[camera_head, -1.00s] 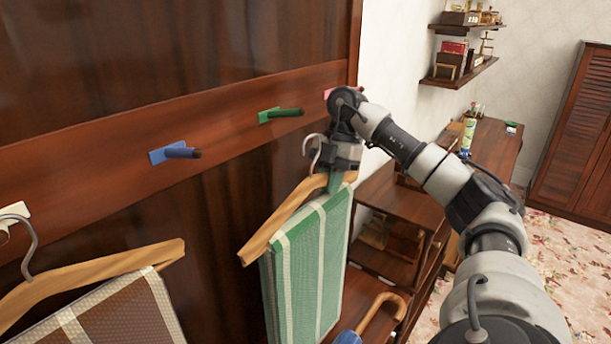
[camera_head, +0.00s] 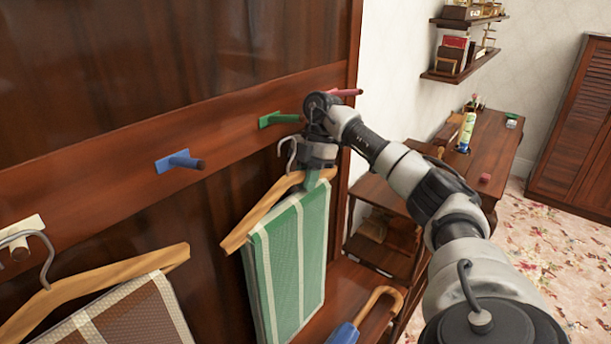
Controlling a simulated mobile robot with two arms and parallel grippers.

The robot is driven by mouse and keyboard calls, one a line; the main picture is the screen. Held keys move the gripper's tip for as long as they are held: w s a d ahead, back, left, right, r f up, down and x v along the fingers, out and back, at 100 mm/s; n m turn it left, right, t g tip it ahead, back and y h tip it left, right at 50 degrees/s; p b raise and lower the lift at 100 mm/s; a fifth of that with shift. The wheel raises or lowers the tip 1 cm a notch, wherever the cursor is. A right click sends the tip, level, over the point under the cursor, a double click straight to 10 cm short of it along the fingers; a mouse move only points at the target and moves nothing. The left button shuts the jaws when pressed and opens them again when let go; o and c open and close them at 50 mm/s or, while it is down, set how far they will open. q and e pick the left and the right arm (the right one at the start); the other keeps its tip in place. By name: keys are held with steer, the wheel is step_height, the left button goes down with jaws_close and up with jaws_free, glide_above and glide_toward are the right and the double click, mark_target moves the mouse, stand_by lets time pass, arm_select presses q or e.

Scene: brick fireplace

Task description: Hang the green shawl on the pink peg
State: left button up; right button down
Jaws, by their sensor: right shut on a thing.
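The green shawl (camera_head: 290,262), with pale stripes, hangs over a wooden hanger (camera_head: 262,212) with a grey metal hook (camera_head: 287,150). My right gripper (camera_head: 318,160) is shut on the hanger near the base of its hook and holds it in front of the wood panel. The hook appears free of any peg, below the green peg (camera_head: 279,119). The pink peg (camera_head: 346,92) sticks out at the right end of the rail, above and right of the gripper, partly hidden by my right arm. My left gripper is not in view.
A blue peg (camera_head: 179,162) and a cream peg (camera_head: 20,240) are on the rail (camera_head: 110,140) at left. A brown shawl (camera_head: 135,315) on a hanger hangs from the cream peg. A blue umbrella (camera_head: 345,333) with a wooden handle is below right. Shelves and a desk (camera_head: 490,150) stand beyond.

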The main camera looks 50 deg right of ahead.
steer(key=shift+f, duration=0.15)
steer(key=c, duration=1.1)
jaws_free()
steer(key=shift+s, duration=0.1)
steer(key=shift+d+r+b, duration=0.15)
steer(key=shift+r+b, duration=0.15)
steer(key=shift+r, duration=0.2)
steer(key=v, duration=0.5)
steer(key=shift+r, duration=0.2)
steer(key=shift+d+r, duration=0.25)
steer(key=shift+r, duration=0.35)
